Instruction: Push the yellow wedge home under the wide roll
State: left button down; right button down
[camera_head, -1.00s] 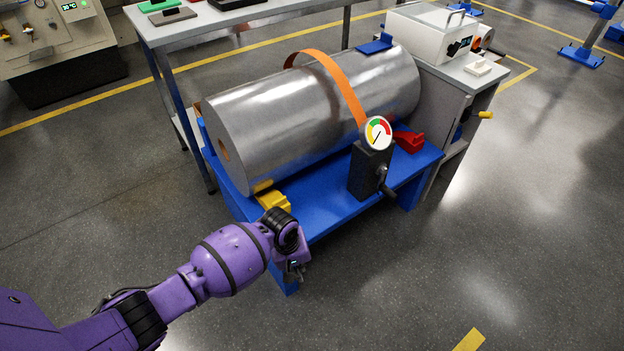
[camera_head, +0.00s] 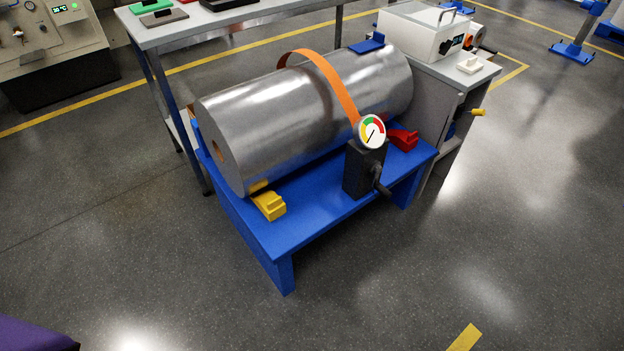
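The wide roll (camera_head: 290,115) is a big silver cylinder lying on a blue stand (camera_head: 315,215), with an orange strap (camera_head: 335,80) over it. The yellow wedge (camera_head: 269,205) sits on the stand top at the roll's near left end. Its thin end reaches the roll's lower edge; how far under it goes is hidden. A red wedge (camera_head: 403,139) sits at the roll's right end. Only a purple piece of my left arm shows at the bottom left corner. Neither gripper is in view.
A dark block with a round gauge (camera_head: 371,132) and a crank stands on the stand's front right. A grey table (camera_head: 180,38) is behind the roll, and a cabinet with a white box (camera_head: 420,32) is at the right. The floor in front is clear.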

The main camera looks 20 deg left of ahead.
aim_at(272, 205)
jog(key=i+j, duration=0.1)
jog(key=j, duration=0.4)
jog(key=i+j, duration=0.15)
jog(key=j, duration=0.35)
jog(key=i+j, duration=0.1)
jog(key=j, duration=0.4)
jog(key=i+j+z, duration=0.1)
jog(key=j, duration=0.4)
jog(key=i+j, duration=0.1)
jog(key=j, duration=0.4)
